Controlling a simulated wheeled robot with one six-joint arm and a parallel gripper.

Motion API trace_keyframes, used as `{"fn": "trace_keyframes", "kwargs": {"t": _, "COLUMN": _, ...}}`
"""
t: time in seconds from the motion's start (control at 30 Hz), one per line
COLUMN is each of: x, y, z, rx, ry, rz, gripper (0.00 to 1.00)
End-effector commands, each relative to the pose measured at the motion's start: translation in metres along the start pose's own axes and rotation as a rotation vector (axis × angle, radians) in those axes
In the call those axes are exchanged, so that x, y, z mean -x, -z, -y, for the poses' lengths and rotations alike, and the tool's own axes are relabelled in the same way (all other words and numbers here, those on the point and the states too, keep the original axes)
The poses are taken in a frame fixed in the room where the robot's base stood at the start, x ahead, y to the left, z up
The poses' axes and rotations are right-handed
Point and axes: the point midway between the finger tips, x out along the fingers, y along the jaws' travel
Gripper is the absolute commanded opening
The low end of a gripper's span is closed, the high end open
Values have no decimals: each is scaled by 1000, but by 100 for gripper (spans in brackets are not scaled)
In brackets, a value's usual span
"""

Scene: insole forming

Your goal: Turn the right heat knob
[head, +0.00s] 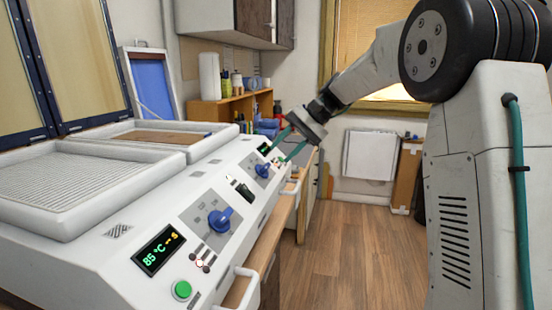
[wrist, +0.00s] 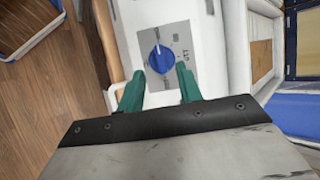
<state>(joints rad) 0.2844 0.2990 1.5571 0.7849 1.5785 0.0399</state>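The right heat knob (head: 264,170) is a blue dial with a raised grip, on a grey plate on the sloped front of the white machine (head: 120,225). The knob also shows in the wrist view (wrist: 161,59), its white mark toward the top. My gripper (head: 277,152) is open, its two teal fingers apart and empty. In the wrist view the fingertips (wrist: 159,74) point at the knob, one toward each side of it. I cannot tell how far they are from its surface. A second blue knob (head: 221,220) sits nearer on the same panel.
A display (head: 159,250) reading 85 °C and a green button (head: 182,290) are on the near panel. White handles (head: 240,291) stick out along the front edge. A wooden shelf (head: 235,105) stands behind. The floor (head: 340,225) to the right is clear.

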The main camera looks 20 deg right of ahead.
Motion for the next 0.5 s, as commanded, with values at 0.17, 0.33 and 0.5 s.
{"fn": "trace_keyframes", "kwargs": {"t": 0.17, "x": 24, "y": 1, "z": 0, "rx": 0, "ry": 1, "rz": -1, "gripper": 35}}
{"fn": "trace_keyframes", "kwargs": {"t": 0.33, "x": 31, "y": 0, "z": -1, "rx": 0, "ry": 1, "rz": 1, "gripper": 35}}
{"fn": "trace_keyframes", "kwargs": {"t": 0.5, "x": 31, "y": 0, "z": 0, "rx": 0, "ry": 0, "rz": 1, "gripper": 35}}
